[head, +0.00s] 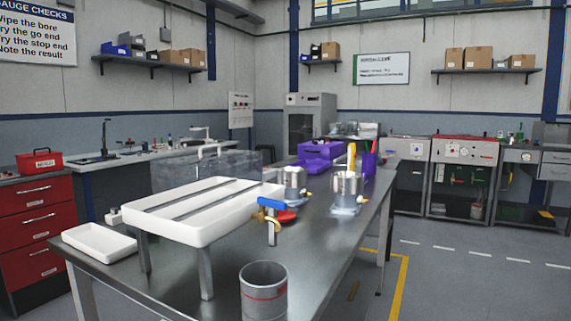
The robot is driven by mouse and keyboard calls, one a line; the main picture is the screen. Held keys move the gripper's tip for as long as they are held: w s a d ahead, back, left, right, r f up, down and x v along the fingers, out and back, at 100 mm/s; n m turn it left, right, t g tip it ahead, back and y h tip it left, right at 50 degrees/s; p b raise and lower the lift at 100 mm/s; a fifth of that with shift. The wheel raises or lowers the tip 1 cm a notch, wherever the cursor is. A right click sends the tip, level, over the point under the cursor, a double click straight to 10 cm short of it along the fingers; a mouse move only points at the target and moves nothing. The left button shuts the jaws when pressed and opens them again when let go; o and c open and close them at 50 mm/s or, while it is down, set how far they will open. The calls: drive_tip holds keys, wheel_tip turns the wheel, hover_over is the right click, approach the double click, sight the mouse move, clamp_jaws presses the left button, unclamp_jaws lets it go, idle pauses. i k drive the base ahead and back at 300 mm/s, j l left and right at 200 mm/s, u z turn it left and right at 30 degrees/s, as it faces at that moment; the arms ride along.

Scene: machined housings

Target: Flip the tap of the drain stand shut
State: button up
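The drain stand (205,234) is a white ribbed tray raised on metal legs on the steel bench. Its tap (271,224) sits at the tray's right end, with a brass-coloured body and a spout pointing down. The tap's blue lever (270,203) lies roughly level across the top. I cannot tell from this view whether the tap is open or shut, and no flow is visible. A steel beaker (264,292) with a red line stands near the front, apart from the tap. My gripper is not in this view.
A shallow white tray (98,243) lies at the bench's left. Metal pots (346,186) and (293,178) stand behind the tap, with a red dish (286,216) close by it. Purple bins (321,152) are farther back. The floor right of the bench (470,285) is clear.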

sight(263, 202)
drive_tip(key=i+l, duration=0.15)
drive_tip(key=l, duration=0.25)
drive_tip(key=i+l+z, duration=0.1)
drive_tip(key=l, duration=0.3)
drive_tip(key=i+l+z, duration=0.1)
drive_tip(key=l, duration=0.3)
drive_tip(key=i+l, duration=0.25)
drive_tip(key=l, duration=0.15)
